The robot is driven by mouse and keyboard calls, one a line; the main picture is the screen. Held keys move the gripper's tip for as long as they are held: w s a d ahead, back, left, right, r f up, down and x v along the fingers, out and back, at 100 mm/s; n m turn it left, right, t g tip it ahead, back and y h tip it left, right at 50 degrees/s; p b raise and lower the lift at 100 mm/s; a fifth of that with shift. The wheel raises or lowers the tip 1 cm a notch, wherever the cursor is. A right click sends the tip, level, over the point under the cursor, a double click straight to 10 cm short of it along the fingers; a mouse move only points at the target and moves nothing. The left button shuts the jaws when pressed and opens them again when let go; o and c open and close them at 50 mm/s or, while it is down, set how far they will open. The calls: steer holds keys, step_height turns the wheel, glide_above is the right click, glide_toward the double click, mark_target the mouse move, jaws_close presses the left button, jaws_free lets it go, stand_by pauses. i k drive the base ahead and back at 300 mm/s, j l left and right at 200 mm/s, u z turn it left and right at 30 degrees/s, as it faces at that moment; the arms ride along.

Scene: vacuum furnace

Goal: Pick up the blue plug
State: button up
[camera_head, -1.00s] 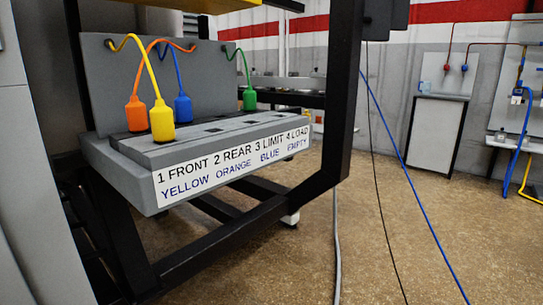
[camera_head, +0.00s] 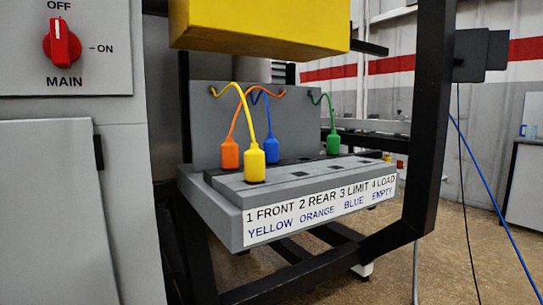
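The blue plug (camera_head: 271,150) stands upright at the back of the grey socket panel (camera_head: 215,208), with a blue cable rising from its top to the back plate (camera_head: 300,125). The orange plug (camera_head: 230,154) is to its left and the yellow plug (camera_head: 254,163) stands in front of it, slightly left. The green plug (camera_head: 333,144) is to its right. A front label (camera_head: 320,210) reads 1 FRONT, 2 REAR, 3 LIMIT, 4 LOAD, with YELLOW, ORANGE, BLUE, EMPTY below. The base of the blue plug is partly hidden. My gripper is not in view.
A yellow box (camera_head: 260,25) hangs above the panel. A black frame post (camera_head: 432,110) stands at its right. A grey cabinet with a red MAIN switch (camera_head: 62,44) is at left. Open floor (camera_head: 450,260) shows at right, crossed by hanging cables.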

mark_target(270, 145)
steer(key=i+l+u, duration=0.1)
steer(key=u, duration=0.4)
steer(key=l+u, duration=0.6)
steer(key=u, duration=0.35)
